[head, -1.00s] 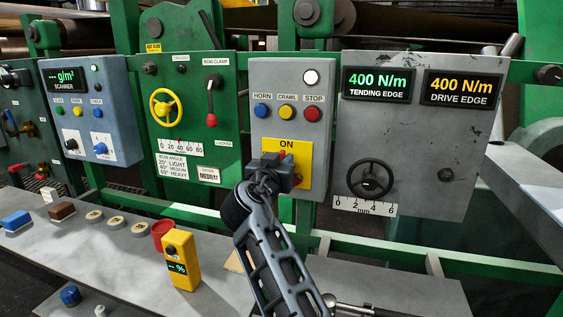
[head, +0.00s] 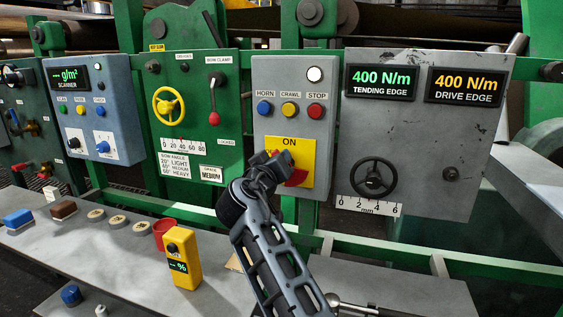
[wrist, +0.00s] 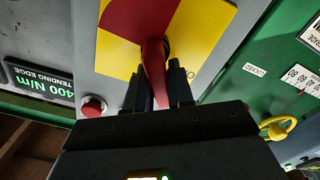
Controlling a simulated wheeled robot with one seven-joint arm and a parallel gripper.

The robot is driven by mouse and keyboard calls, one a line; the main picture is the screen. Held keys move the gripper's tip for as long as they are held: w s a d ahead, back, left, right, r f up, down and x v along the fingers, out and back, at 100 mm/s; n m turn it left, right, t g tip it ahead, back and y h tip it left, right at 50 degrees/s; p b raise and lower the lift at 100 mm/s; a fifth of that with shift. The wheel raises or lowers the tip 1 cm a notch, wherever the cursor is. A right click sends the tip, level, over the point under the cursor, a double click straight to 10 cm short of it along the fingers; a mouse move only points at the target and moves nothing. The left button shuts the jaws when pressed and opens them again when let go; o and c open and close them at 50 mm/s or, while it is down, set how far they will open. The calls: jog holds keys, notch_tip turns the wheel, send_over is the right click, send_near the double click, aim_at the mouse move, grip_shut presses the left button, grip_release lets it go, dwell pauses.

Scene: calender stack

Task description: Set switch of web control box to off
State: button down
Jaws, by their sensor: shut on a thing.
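The web control box (head: 263,184) is a grey box with a yellow switch plate (head: 309,152) on its lower half. "ON" is printed at the top of the plate; lettering at its left side is partly hidden by my gripper. The red rotary switch (head: 298,178) is partly covered in the head view, its visible part at the lower right of my gripper (head: 279,161). In the wrist view, the red switch (wrist: 140,18) narrows to a handle between the two dark fingers of my gripper (wrist: 156,78), which is shut on it.
Above the plate are blue horn (head: 264,108), yellow crawl (head: 290,109) and red stop (head: 316,111) buttons; stop also shows in the wrist view (wrist: 93,108). A tension panel (head: 430,140) with a handwheel (head: 373,178) stands right, a green panel (head: 220,130) left.

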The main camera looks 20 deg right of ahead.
jog(key=n, duration=0.3)
jog(key=shift+w+a+f, duration=0.15)
jog(key=shift+a+f, duration=0.05)
jog(key=shift+a, duration=0.05)
jog(key=shift+w+a+f+n+p, duration=0.1)
jog(key=shift+f+n+p, duration=0.35)
jog(key=shift+n, duration=1)
jog(key=shift+w+a+f+n+p, duration=0.15)
jog(key=shift+n+p, duration=0.45)
jog(key=shift+n, duration=0.9)
jog(key=shift+s+a+f+n+p, duration=0.1)
jog(key=shift+f+n+p, duration=0.35)
jog(key=shift+n, duration=1)
jog(key=c, duration=1.1)
grip_release()
jog(key=shift+r, duration=0.1)
jog(key=v, duration=0.7)
jog(key=shift+s+a+b, duration=0.2)
jog(key=shift+s+b, duration=0.05)
jog(key=shift+b, duration=0.1)
